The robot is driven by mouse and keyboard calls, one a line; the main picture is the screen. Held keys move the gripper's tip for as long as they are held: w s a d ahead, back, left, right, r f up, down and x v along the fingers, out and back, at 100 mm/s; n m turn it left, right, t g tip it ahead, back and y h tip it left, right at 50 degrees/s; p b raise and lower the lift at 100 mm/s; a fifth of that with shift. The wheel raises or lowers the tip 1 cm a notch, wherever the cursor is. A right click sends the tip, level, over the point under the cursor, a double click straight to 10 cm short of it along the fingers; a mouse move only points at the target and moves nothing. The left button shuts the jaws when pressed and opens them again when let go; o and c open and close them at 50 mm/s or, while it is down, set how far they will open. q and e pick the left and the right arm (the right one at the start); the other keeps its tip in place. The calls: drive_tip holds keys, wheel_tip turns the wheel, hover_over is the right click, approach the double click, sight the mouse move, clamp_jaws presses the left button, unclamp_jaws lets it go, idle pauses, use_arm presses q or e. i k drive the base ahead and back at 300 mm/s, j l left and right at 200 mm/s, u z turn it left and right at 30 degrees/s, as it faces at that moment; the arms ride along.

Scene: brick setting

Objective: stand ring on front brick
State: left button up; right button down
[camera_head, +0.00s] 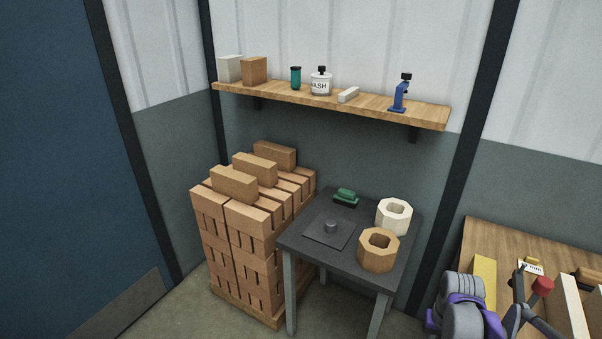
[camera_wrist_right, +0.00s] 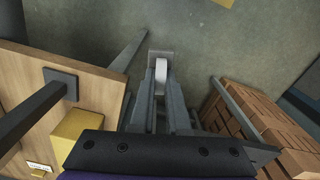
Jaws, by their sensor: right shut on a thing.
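The front brick (camera_head: 234,183) is the nearest of 3 tan bricks standing lengthwise in a row on top of the brick stack (camera_head: 240,250). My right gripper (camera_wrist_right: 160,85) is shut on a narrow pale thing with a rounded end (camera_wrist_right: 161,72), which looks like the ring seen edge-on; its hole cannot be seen. The right arm is at the lower right of the head view, well apart from the stack; its fingers are not clear there. The stack shows at the right of the wrist view (camera_wrist_right: 265,120). My left gripper is not in view.
A dark table (camera_head: 350,262) right of the stack carries a white octagonal block (camera_head: 395,215), a tan one (camera_head: 378,250) and a green item (camera_head: 346,196). A wall shelf (camera_head: 375,108) hangs above. A wooden bench (camera_head: 535,243) with a yellow block (camera_head: 484,280) is at right.

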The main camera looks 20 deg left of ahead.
sight(232, 173)
drive_tip(key=i+j, duration=0.15)
drive_tip(key=j, duration=0.3)
drive_tip(key=i+j, duration=0.15)
drive_tip(key=j, duration=0.3)
drive_tip(key=i+j, duration=0.15)
drive_tip(key=j, duration=0.3)
drive_tip(key=i+j, duration=0.15)
drive_tip(key=j, duration=0.3)
drive_tip(key=i+j, duration=0.15)
drive_tip(key=j, duration=0.3)
drive_tip(key=i+j, duration=0.15)
drive_tip(key=j, duration=0.3)
drive_tip(key=i+j, duration=0.15)
drive_tip(key=j, duration=0.3)
drive_tip(key=i+j, duration=0.15)
drive_tip(key=j, duration=0.3)
